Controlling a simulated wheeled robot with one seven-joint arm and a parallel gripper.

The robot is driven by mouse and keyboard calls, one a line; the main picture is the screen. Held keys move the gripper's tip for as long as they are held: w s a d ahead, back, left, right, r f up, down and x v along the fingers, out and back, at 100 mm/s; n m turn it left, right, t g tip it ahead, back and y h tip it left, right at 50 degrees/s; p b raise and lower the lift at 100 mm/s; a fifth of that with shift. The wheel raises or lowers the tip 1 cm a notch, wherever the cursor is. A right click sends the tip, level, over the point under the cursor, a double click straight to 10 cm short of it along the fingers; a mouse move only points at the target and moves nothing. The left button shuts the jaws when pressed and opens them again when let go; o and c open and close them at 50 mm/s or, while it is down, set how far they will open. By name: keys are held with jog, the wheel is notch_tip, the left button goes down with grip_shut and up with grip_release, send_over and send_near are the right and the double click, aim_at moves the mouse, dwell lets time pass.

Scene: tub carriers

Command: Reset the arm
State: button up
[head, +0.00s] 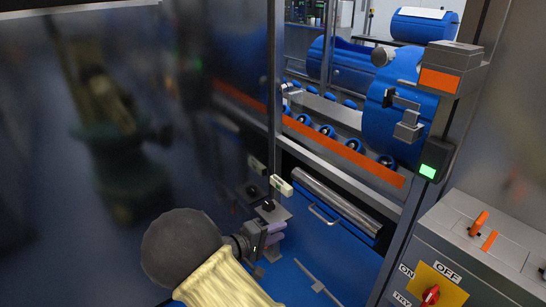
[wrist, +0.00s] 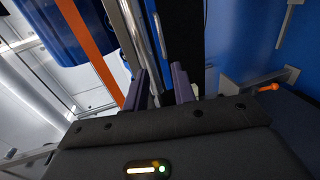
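My arm reaches in from the bottom of the head view, with a grey round joint and a pale yellow sleeve. I cannot tell from these views whether a finger touches the frame nearby.
A roller conveyor with an orange rail (head: 345,151) carries blue tubs (head: 395,110) behind the metal posts. A grey control box (head: 465,250) with a red switch stands at the lower right. A dark reflective panel (head: 120,130) fills the left.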

jog(key=s+d+f+m+g+y, duration=0.2)
jog(key=s+d+m+g+y, duration=0.1)
jog(key=s+d+g, duration=0.6)
jog(key=s+d+r+m+t+y, duration=0.1)
jog(key=s+d+r+m+y, duration=0.1)
jog(key=s+y, duration=0.3)
jog(key=s+d+r+m+t+y, duration=0.1)
jog(key=s+d+r+m+y, duration=0.15)
jog(key=s+y, duration=0.25)
notch_tip(320, 180, up, 33)
jog(key=p, duration=3.2)
jog(key=shift+s+p, duration=0.3)
jog(key=shift+f, duration=0.1)
jog(key=shift+w, duration=0.1)
